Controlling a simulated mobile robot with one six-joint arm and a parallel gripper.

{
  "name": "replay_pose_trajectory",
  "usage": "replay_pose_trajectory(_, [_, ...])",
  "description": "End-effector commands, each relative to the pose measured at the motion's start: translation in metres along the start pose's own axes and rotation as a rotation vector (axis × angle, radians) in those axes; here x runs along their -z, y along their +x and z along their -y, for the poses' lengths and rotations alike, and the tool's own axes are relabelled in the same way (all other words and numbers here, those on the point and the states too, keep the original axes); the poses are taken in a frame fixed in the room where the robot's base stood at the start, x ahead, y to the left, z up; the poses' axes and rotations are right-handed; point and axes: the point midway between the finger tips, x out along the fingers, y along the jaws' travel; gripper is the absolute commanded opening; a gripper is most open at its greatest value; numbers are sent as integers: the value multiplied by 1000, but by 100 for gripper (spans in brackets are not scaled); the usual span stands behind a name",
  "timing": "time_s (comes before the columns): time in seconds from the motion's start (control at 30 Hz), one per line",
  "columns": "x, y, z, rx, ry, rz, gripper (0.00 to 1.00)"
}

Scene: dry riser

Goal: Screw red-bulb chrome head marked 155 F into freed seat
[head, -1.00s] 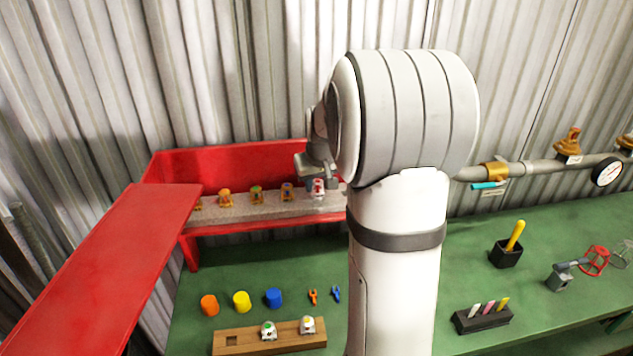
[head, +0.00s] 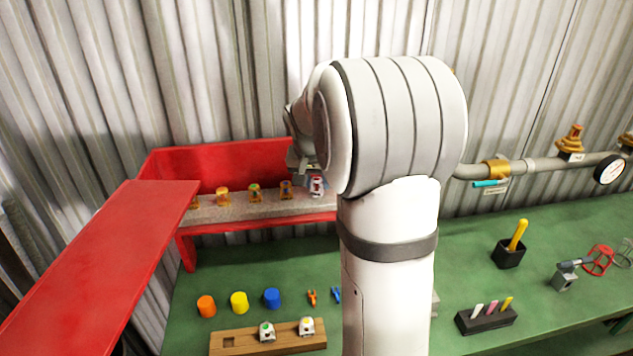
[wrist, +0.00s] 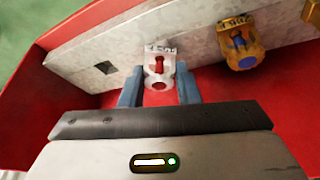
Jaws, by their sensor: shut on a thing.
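My gripper (wrist: 159,90) is shut on the red-bulb chrome head (wrist: 160,66). The fingers lie on either side of its body, and its plate with small dark lettering faces the wrist camera. The chrome head also shows in the head view (head: 317,186), at the right end of the visible row on the grey strip (head: 235,211). I cannot tell whether it is still set in the strip or raised. On the grey pipe at right, a brass fitting (head: 495,169) carries no head on top; I cannot tell if its seat is open.
Brass heads (head: 254,192) stand along the strip; one with a blue bulb (wrist: 240,42) is close beside my gripper. The strip has an empty square hole (wrist: 105,67). Red walls (head: 232,164) enclose it. A wooden block (head: 245,343), coloured cups and tools stand on the green bench.

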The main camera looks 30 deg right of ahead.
Motion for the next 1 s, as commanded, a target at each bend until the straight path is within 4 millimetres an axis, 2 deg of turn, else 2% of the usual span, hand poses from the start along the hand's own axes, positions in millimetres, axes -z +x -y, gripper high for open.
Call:
replay_pose_trajectory(0.4, [0, 1, 0, -159, 389, 19, 2])
replay_pose_trajectory(0.8, [0, 0, -1, -178, 437, 21, 2])
replay_pose_trajectory(1.0, [0, 1, -1, -270, 658, 33, 2])
